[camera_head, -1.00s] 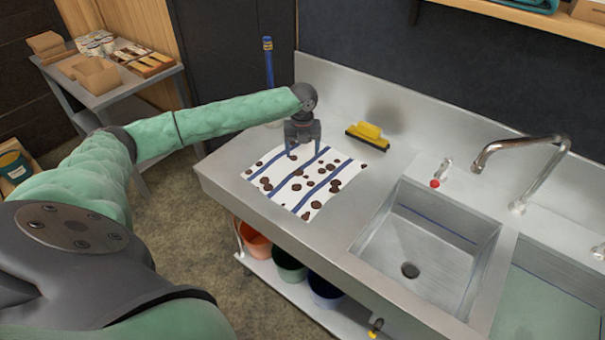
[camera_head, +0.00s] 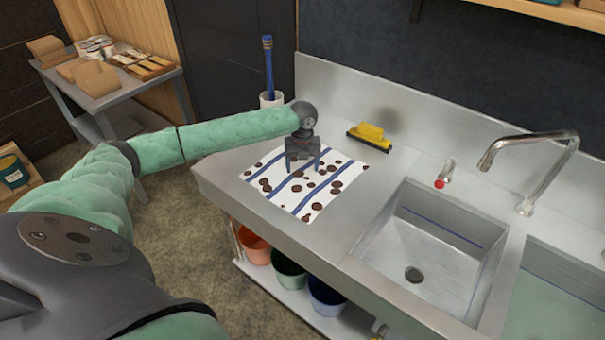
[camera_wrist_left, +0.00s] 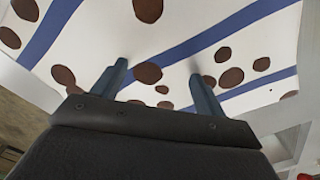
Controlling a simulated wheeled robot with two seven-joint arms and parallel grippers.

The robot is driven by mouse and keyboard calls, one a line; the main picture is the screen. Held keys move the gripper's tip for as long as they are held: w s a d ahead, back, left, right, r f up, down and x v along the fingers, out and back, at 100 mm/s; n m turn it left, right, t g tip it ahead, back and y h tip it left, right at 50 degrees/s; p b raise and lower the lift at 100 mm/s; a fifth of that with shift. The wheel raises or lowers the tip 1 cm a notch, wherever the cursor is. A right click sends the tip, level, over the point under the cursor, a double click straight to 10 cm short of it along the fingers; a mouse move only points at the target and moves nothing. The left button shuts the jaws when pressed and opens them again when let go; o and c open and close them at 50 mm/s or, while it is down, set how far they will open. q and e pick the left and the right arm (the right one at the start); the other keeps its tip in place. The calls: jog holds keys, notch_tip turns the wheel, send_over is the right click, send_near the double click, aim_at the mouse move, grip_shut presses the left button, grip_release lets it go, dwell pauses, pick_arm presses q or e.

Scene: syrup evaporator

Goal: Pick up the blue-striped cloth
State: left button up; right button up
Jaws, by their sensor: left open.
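The blue-striped cloth (camera_head: 313,190) lies flat on the metal counter left of the sink. It is white with blue stripes and brown spots. It also fills much of the left wrist view (camera_wrist_left: 185,25). My left gripper (camera_head: 303,168) is over the far part of the cloth, pointing down with its fingers spread apart. In the left wrist view its two fingers (camera_wrist_left: 160,78) stand apart with cloth beyond them and nothing held between them. I cannot tell whether the fingertips touch the cloth. My right gripper is not in view.
A yellow-handled brush (camera_head: 370,134) lies beyond the cloth on the counter (camera_head: 345,247). A sink (camera_head: 425,245) with a faucet (camera_head: 540,165) is to the right. A white cup (camera_head: 271,100) with a blue-handled tool stands behind my arm. Buckets (camera_head: 290,270) sit on a shelf below.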

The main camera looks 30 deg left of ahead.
pick_arm(q)
jog(key=shift+f, duration=0.15)
jog(key=shift+c, duration=0.6)
jog(key=shift+s, duration=0.1)
jog(key=c, duration=1.5)
grip_shut()
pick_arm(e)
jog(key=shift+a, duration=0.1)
